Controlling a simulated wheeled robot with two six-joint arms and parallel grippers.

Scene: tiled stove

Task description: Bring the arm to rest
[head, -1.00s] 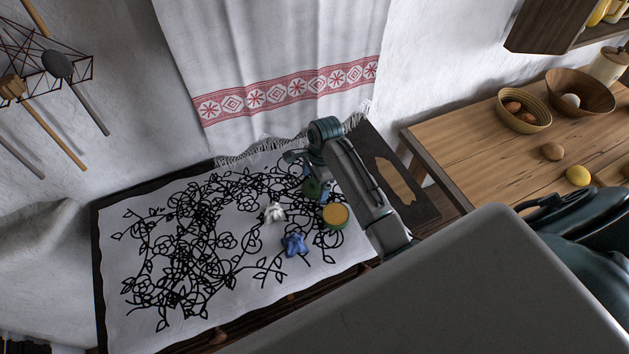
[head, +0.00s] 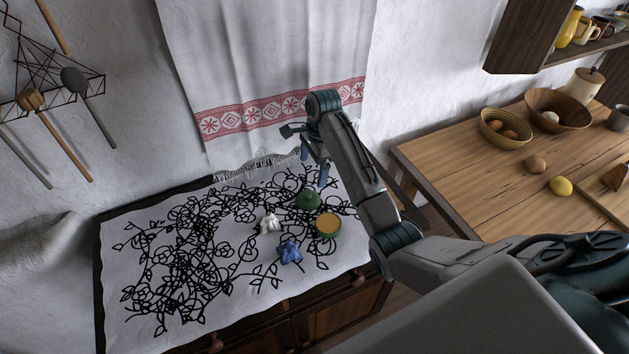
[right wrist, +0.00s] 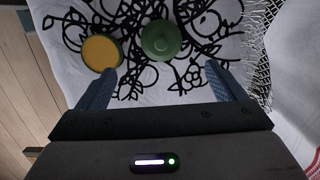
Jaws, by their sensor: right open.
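My right arm (head: 358,175) reaches in from the right over the cloth-covered chest. Its right gripper (head: 316,177) points down above the far right part of the cloth. In the right wrist view the fingers of the right gripper (right wrist: 155,85) are wide apart with nothing between them. Below it on the cloth are a green lid-like thing with a knob (head: 308,200) and a round green pot with a yellow-orange top (head: 328,225). Both also show in the right wrist view, the green lid (right wrist: 161,40) and the pot (right wrist: 101,53). My left gripper is not in view.
A white figurine (head: 269,222) and a blue figurine (head: 290,251) stand on the patterned white cloth (head: 150,300). A wooden table (head: 470,175) with bowls is at the right. A wall towel (head: 255,60) hangs behind. Utensils hang at the upper left.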

